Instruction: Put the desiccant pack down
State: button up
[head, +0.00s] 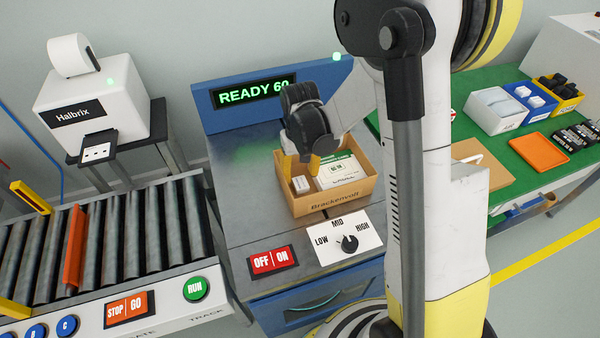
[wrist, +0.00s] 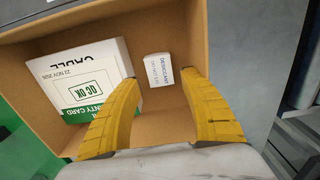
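The desiccant pack (wrist: 158,70) is a small white block with printed text. It lies in the open cardboard box (head: 332,200), beside a larger white and green carton, and also shows in the head view (head: 300,185). My gripper (wrist: 160,82) has its two yellow fingers apart, with the pack lying just beyond the fingertips and a gap on each side. In the head view my gripper (head: 302,158) reaches down over the box. Its fingers do not appear to touch the pack.
The white and green carton (wrist: 88,78) marked "QC OK" fills much of the box. The box stands on a grey machine top (head: 235,200) with OFF/ON buttons (head: 273,262) and a dial (head: 349,243) in front. A roller conveyor (head: 115,235) is at left, a green bench (head: 505,150) at right.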

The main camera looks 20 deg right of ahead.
aim_at(300, 180)
notch_tip(300, 180, up, 13)
jog(key=p, duration=0.6)
jog(key=s+r+t, duration=0.7)
jog(key=s+r, duration=0.6)
jog(key=s, duration=0.3)
jog(key=shift+r, duration=0.3)
jog(key=shift+w, duration=0.1)
